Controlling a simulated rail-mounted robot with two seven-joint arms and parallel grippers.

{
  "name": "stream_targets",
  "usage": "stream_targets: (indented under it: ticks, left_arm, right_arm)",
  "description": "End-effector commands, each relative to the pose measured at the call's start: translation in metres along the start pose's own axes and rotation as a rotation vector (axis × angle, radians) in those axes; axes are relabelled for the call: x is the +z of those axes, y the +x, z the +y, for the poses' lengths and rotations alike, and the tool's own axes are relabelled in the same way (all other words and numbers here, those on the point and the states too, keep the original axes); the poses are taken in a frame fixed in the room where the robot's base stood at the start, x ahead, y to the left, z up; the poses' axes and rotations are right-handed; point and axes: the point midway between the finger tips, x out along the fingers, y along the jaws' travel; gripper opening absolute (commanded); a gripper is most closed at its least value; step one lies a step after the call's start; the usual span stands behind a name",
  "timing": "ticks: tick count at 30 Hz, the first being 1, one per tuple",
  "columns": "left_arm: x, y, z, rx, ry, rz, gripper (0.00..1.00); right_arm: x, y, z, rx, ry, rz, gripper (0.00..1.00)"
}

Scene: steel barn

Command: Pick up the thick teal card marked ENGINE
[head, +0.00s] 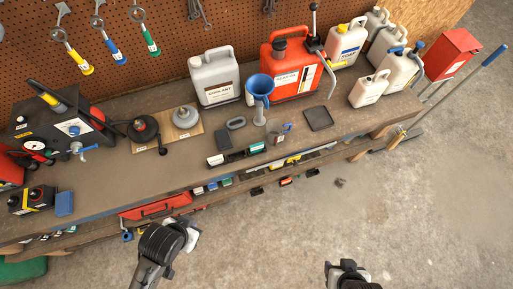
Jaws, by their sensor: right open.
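I cannot read ENGINE on anything in the head view. A small dark holder (237,156) lies near the bench's front edge, with a green-teal piece (257,148) at its right end and a pale piece at its left; I cannot tell whether the green-teal piece is the card. My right gripper (350,270) is open at the bottom edge of the view, over the floor and well apart from the bench. My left gripper (190,237) is in front of the bench, lower left of the holder; its fingers do not show clearly.
The wooden bench (105,190) runs across the view. A blue funnel (260,86), grey jug (214,78), red can (292,65) and several pale jugs stand behind the holder. A black pad (318,118) lies to the right. Small coloured items line a lower shelf. Floor in front is clear.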

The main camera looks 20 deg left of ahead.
Motion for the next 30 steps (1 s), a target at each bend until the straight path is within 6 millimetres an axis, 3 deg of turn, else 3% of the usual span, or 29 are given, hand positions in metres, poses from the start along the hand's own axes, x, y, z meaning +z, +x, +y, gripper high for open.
stream_targets:
  ticks: [6,30]
  left_arm:
    - [0.0005,0.0001,-0.0024,-0.006,0.008,-0.001,0.01]
    - [-0.0002,0.0001,0.001,0.003,-0.003,0.0,0.78]
  right_arm:
    - [-0.0001,0.0,0.0,0.0,0.0,0.0,0.56]
    - [-0.0002,0.0,0.0,0.0,0.0,0.0,0.56]
